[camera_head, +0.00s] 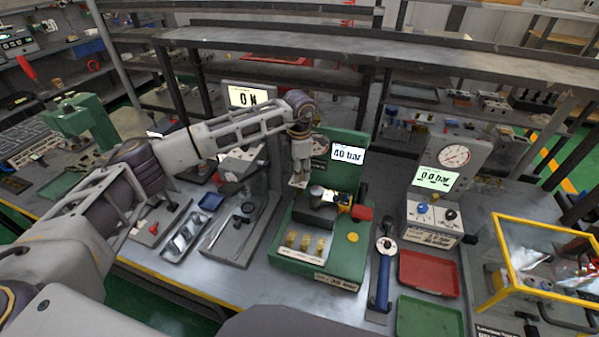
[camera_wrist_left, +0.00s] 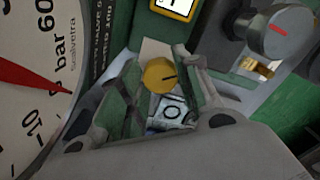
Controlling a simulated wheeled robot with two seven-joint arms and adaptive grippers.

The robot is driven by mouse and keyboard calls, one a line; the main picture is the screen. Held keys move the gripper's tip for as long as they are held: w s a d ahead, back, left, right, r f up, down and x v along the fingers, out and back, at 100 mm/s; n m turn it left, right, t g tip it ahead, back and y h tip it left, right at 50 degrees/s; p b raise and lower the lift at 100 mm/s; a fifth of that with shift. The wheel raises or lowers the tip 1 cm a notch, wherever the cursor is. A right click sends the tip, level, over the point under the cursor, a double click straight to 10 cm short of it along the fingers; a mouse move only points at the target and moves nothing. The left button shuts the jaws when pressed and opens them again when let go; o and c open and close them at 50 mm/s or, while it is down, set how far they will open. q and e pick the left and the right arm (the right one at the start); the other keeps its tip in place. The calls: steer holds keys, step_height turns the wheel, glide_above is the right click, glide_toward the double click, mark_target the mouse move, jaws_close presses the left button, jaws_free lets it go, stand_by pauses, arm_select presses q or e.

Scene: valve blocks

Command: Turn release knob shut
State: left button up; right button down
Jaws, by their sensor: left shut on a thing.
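The green test bench (camera_head: 345,194) stands mid-table in the head view, with a display (camera_head: 348,154) reading 40 bar. My left gripper (camera_head: 298,184) reaches down at its left side. In the left wrist view, my left gripper (camera_wrist_left: 158,88) has its two fingers on either side of a small yellow knob (camera_wrist_left: 160,74) and is shut on it. No lettering names this knob. In the head view the gripper hides it. My right gripper is not in view.
A large gauge (camera_wrist_left: 30,85) with a red needle is close on the left in the wrist view. A grey knob (camera_wrist_left: 280,35) with a red mark is at upper right. Red (camera_head: 429,273) and green (camera_head: 428,318) trays and a yellow-framed box (camera_head: 497,232) stand right of the bench.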

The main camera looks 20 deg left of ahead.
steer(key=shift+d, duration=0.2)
arm_select(q)
steer(key=o, duration=1)
step_height(320, 180, up, 12)
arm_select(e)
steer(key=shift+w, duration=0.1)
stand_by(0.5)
arm_select(q)
steer(key=shift+r, duration=0.1)
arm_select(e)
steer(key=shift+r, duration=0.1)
arm_select(q)
step_height(320, 180, up, 9)
steer(key=p, duration=0.9)
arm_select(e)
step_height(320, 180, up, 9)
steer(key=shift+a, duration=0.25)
arm_select(q)
steer(key=shift+r+p, duration=0.45)
steer(key=shift+p, duration=0.1)
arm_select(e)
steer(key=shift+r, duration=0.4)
